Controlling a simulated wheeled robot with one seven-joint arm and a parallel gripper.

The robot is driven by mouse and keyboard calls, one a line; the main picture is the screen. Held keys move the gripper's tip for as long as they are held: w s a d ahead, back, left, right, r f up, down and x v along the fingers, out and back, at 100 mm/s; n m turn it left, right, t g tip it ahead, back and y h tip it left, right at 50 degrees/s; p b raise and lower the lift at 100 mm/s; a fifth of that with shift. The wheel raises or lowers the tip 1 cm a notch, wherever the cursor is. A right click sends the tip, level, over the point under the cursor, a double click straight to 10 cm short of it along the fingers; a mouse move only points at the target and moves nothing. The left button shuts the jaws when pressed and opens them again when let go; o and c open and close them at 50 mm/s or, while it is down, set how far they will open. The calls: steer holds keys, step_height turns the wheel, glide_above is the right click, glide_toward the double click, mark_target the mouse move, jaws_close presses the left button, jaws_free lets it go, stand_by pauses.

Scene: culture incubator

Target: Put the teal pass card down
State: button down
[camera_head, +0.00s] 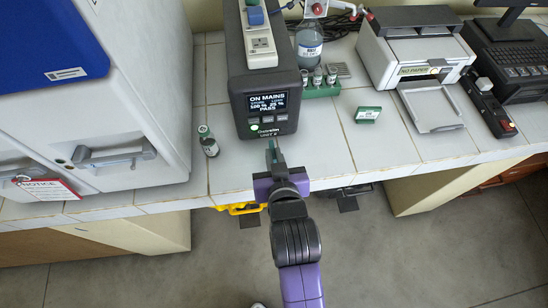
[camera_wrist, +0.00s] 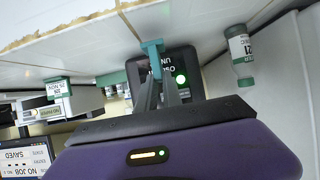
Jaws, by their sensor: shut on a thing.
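My gripper (camera_head: 273,150) reaches over the front edge of the white tiled bench, just in front of the black ON MAINS unit (camera_head: 266,105). It is shut on the teal pass card (camera_wrist: 153,48), which shows as a narrow teal piece at the fingertips (camera_wrist: 160,84) in the wrist view. In the head view the card (camera_head: 279,151) is a thin teal sliver, mostly hidden by the fingers. I cannot tell whether the card touches the bench (camera_head: 330,150).
A small vial (camera_head: 208,141) stands left of the black unit, beside the white cabinet (camera_head: 130,120). A green-and-white block (camera_head: 367,115) lies to the right. A printer (camera_head: 415,45) and a vial rack (camera_head: 322,88) stand farther back. Bare tiles lie between block and gripper.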

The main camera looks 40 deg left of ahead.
steer(key=shift+f, duration=0.95)
steer(key=shift+f, duration=0.1)
steer(key=c, duration=1.5)
jaws_free()
steer(key=shift+s+d, duration=0.1)
steer(key=v, duration=1.2)
steer(key=shift+b, duration=0.45)
